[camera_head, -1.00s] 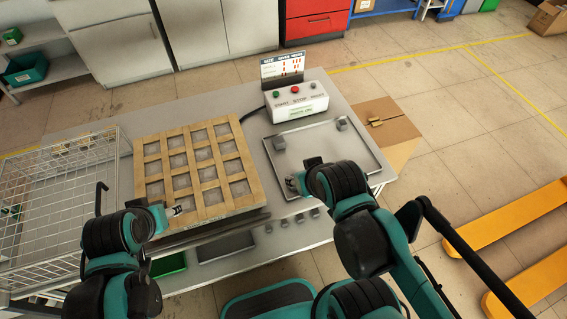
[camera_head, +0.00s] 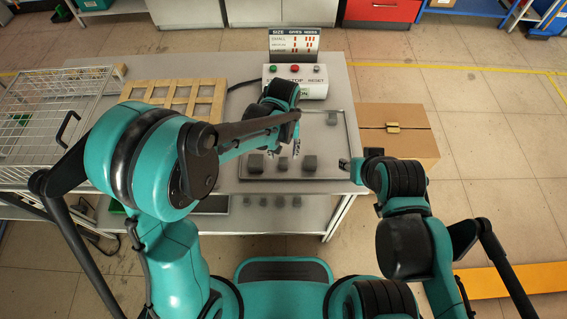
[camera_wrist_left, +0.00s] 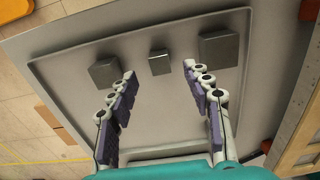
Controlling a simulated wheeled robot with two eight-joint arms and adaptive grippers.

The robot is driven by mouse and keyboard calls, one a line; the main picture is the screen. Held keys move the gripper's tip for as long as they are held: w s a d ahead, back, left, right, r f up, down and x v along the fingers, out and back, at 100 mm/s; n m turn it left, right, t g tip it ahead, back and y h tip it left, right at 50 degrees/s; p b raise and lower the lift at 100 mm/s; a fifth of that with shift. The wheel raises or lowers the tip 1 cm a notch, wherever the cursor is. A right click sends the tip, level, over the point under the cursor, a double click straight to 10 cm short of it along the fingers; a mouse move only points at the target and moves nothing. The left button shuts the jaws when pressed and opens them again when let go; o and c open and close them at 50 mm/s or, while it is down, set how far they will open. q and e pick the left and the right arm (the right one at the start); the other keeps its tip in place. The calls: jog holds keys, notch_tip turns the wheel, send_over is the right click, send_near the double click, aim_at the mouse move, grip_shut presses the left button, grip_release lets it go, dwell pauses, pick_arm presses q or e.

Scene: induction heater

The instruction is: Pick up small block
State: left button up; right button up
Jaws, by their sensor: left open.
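The small block (camera_wrist_left: 159,62) is a grey cube in the middle of a row of three on the shallow metal tray (camera_wrist_left: 150,142) in the left wrist view. In the head view it shows partly (camera_head: 283,163) below my left gripper (camera_head: 284,143). Larger grey blocks stand on either side of it, one (camera_wrist_left: 105,71) on the left and one (camera_wrist_left: 219,48) on the right. My left gripper's two fingers (camera_wrist_left: 159,72) are open and spread apart, tips near the small block and not closed on it. My right gripper (camera_head: 347,165) is at the tray's right edge; its finger state is unclear.
Another grey block (camera_head: 332,118) is at the tray's back right. The control box (camera_head: 312,90) stands behind the tray. A wooden lattice (camera_head: 165,93) and a wire basket (camera_head: 45,130) are on the left. A cardboard box (camera_head: 405,120) is beyond the table's right edge.

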aim_at(284, 160)
pick_arm(q)
jog(key=f+b, duration=0.1)
jog(key=f, duration=0.1)
jog(key=f+b, duration=0.1)
jog(key=f, duration=0.1)
jog(key=f+b, duration=0.1)
jog(key=f, duration=0.1)
jog(key=shift+w+f, duration=0.25)
jog(key=shift+r, duration=0.1)
jog(key=shift+c, duration=0.9)
grip_shut()
